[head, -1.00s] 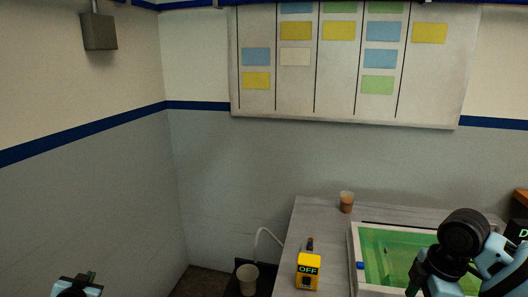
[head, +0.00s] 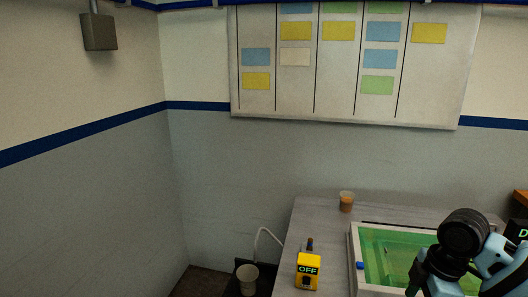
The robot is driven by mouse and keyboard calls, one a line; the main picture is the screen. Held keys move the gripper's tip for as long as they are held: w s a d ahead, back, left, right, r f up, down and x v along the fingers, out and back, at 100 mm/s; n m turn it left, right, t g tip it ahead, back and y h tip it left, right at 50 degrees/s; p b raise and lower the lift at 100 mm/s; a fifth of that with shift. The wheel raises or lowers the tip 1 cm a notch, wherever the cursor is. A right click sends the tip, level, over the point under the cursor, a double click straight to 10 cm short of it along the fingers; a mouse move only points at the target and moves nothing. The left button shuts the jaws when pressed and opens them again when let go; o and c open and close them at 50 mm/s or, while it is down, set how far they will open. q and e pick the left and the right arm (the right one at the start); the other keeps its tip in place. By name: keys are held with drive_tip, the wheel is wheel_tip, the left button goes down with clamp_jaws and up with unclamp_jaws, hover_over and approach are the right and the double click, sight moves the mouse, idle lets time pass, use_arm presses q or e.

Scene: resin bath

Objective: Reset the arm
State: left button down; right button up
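My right arm (head: 464,237) comes in at the lower right and stands in front of the green resin bath (head: 354,262). Its gripper fingertips are not visible; they are below the picture or hidden by the arm. My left arm and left gripper are not in view.
The bath stands on a grey table (head: 325,225). A yellow box reading OFF (head: 308,270) and a brown-filled cup (head: 346,201) are also on the table. A pale cup (head: 247,279) is at the table's left. A board with coloured cards (head: 338,97) hangs on the back wall.

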drive_tip(key=s+a+f+m+t+y, duration=0.1)
drive_tip(key=s+a+f+m, duration=0.2)
drive_tip(key=f, duration=0.5)
drive_tip(key=s+a+f+m+t+y, duration=0.1)
drive_tip(key=s+a+f, duration=0.1)
drive_tip(key=a+f, duration=0.45)
drive_tip(key=s+a+f+m+t+y, duration=0.1)
drive_tip(key=s+a+f+m+t, duration=0.15)
drive_tip(key=f, duration=0.55)
drive_tip(key=s+a+f+m+t, duration=0.1)
drive_tip(key=s+f+m, duration=0.1)
drive_tip(key=s+f, duration=0.3)
drive_tip(key=s+a+f+m+t, duration=0.1)
drive_tip(key=s+f+m, duration=0.1)
drive_tip(key=s, duration=0.5)
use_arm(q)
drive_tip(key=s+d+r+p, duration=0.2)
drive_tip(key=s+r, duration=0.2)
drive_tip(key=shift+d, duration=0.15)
use_arm(e)
drive_tip(key=s+d+r+m+t+h, duration=0.1)
drive_tip(key=s+d+m+t+h, duration=0.1)
drive_tip(key=s, duration=0.7)
drive_tip(key=shift+s+d+r+h, duration=0.2)
drive_tip(key=shift+s+d+h, duration=0.15)
drive_tip(key=shift+s+h, duration=0.05)
